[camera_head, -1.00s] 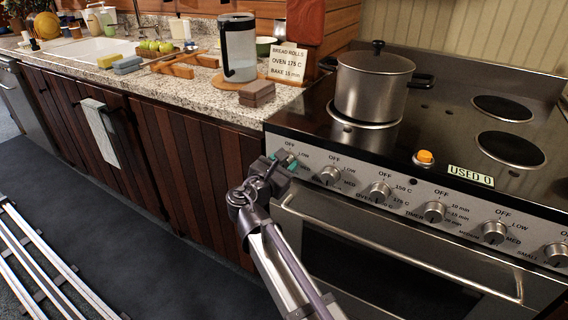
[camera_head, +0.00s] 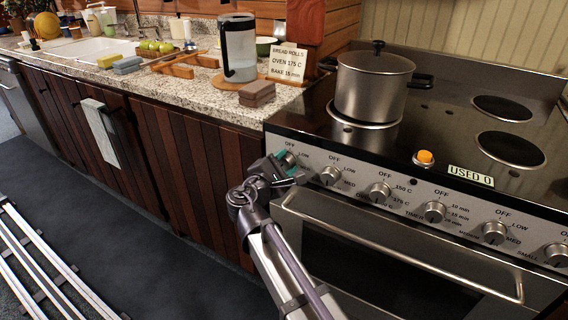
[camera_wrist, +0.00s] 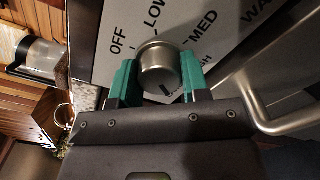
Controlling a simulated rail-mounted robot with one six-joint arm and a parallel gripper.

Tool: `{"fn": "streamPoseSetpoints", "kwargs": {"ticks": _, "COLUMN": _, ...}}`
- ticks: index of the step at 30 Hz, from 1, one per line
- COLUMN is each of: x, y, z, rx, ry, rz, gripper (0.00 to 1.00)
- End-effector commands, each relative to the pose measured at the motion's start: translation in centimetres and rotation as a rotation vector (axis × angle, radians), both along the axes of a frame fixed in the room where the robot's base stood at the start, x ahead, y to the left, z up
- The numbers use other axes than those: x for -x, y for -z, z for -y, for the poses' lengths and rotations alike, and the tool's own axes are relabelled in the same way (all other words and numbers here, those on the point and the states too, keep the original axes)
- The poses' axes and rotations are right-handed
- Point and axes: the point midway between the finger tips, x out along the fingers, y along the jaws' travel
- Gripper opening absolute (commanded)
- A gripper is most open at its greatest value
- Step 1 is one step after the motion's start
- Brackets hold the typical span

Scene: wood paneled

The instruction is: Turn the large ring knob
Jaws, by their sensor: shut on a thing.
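The leftmost silver stove knob shows in the wrist view (camera_wrist: 159,66), between the teal fingers of my gripper (camera_wrist: 157,80). The fingers touch it on both sides and are shut on it. Its panel reads OFF, LOW and MED, with another mark partly hidden by the knob. Its pointer setting cannot be made out. In the head view, my gripper (camera_head: 286,163) is at the left end of the stove's front panel and mostly covers this knob. The knob's ring name is not readable.
Other knobs line the panel to the right, the nearest one (camera_head: 329,175) close beside my gripper. The oven handle (camera_head: 400,240) runs below. An orange button (camera_head: 425,157) sits near a "USED 0" label (camera_head: 471,176).

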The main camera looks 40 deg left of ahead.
Motion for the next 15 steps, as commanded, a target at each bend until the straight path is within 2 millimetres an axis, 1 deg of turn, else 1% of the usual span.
{"fn": "streamPoseSetpoints", "kwargs": {"ticks": 15, "x": 0.02, "y": -0.01, "z": 0.01, "rx": -0.486, "ry": 0.0, "rz": -0.043, "gripper": 0.18}}
